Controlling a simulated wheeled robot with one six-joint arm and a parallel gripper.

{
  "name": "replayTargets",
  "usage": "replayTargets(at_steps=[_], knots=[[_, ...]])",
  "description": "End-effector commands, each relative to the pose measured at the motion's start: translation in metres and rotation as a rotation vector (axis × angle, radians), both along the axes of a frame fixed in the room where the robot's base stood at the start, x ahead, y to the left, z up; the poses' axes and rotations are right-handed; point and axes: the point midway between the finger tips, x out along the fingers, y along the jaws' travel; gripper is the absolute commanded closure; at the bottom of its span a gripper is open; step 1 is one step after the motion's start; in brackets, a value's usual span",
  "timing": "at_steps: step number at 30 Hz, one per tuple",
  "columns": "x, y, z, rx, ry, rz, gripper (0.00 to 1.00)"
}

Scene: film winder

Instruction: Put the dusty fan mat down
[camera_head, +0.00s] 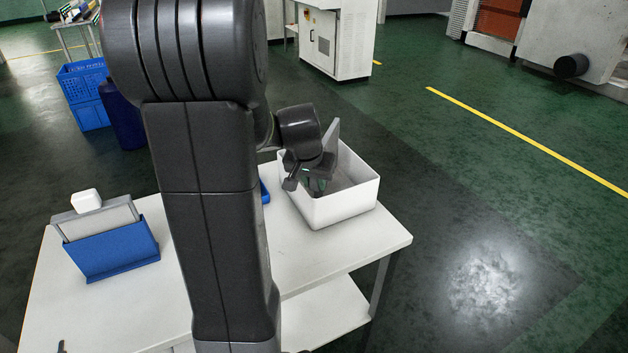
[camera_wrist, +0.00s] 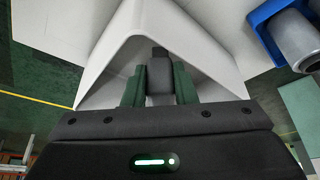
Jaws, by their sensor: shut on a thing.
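My gripper (camera_head: 316,184) is at the white open bin (camera_head: 345,207), with its fingers over or inside the opening. In the wrist view its green fingers (camera_wrist: 159,80) are shut on a dark grey piece (camera_wrist: 160,75), which I take to be the dusty fan mat. A flat grey panel (camera_head: 332,134) stands tilted behind the wrist at the bin in the head view; it is probably the same mat. Its lower part is hidden. I cannot tell whether it touches the bin floor. The bin's white walls (camera_wrist: 100,75) surround the fingers in the wrist view.
The bin stands on a white table (camera_head: 385,238), near its back right corner. A blue holder (camera_head: 118,250) with a grey panel (camera_head: 92,220) and a white block (camera_head: 86,199) stands at the left. A blue object (camera_head: 264,192) is partly hidden by my arm. The table front is clear.

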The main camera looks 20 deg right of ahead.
Motion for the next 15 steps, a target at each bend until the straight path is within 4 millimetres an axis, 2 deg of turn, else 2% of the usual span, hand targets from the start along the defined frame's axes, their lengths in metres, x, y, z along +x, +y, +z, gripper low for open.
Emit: replayTargets(at_steps=[6, 15], knots=[[0.0, 0.0, 0.0, -0.001, -0.001, 0.0, 1.0], [0.0, 0.0, -0.01, -0.001, -0.001, 0.0, 1.0]])
